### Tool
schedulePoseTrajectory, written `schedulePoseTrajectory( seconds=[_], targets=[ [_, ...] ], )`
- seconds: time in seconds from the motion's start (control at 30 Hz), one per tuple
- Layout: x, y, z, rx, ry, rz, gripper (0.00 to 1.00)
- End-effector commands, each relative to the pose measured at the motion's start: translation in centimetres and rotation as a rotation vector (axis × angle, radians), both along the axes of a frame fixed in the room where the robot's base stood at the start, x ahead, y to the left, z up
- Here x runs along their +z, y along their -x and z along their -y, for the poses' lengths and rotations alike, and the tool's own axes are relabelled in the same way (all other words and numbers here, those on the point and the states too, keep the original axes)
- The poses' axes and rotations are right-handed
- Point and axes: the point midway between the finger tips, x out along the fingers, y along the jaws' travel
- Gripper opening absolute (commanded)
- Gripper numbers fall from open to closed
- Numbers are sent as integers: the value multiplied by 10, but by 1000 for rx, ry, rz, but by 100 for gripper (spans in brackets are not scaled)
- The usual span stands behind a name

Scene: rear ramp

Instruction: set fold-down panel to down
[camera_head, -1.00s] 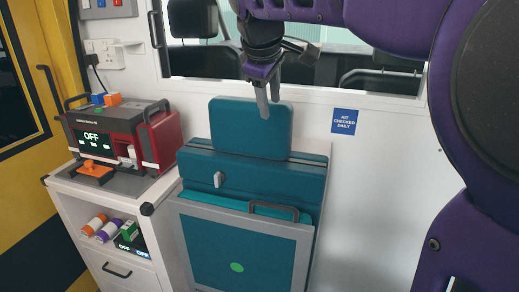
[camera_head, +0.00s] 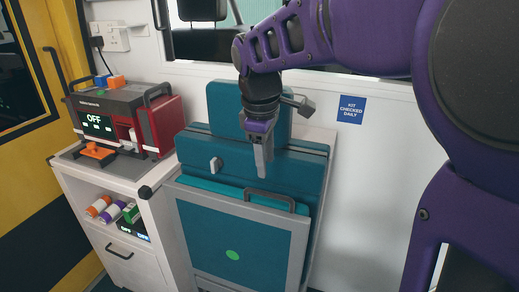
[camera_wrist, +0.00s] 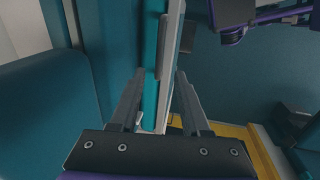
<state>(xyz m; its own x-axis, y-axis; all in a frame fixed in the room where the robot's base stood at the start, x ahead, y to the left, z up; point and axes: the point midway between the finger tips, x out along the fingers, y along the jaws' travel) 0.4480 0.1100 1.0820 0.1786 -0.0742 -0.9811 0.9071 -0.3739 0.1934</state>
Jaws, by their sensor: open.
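The fold-down panel (camera_head: 245,235) is a teal board with a grey frame and a green dot, standing nearly upright in front of the teal seat (camera_head: 235,155). A dark bar handle (camera_head: 270,200) is on its top edge. My gripper (camera_head: 263,165) is open, pointing down above the handle and in front of the seat back, apart from the handle. In the wrist view, the panel's edge (camera_wrist: 166,60) shows beyond my gripper (camera_wrist: 159,90), between the open fingers, with a dark bar, likely the handle (camera_wrist: 187,36).
A white cabinet (camera_head: 135,255) with a red and grey device (camera_head: 110,120) showing OFF stands left. Its open shelf holds small bottles (camera_head: 100,206). A blue sign (camera_head: 351,109) is on the wall. A yellow door (camera_head: 30,170) is far left.

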Motion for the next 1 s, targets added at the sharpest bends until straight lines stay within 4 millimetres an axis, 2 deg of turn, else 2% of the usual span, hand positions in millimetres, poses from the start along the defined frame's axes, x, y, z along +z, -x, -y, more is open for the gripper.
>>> schedulePoseTrajectory(
  seconds=[0.03,0.2,0.4,0.6,0.87,0.9,1.0],
  targets=[
    [-14,-2,1,0,1,-3,47],
    [-50,-8,4,0,1,-3,47],
    [-81,-15,6,0,1,0,47],
    [-93,-18,7,0,0,2,47],
    [-94,-18,7,0,0,2,47],
    [-94,-18,7,0,0,2,45],
    [-94,-18,7,0,0,2,27]
  ],
)
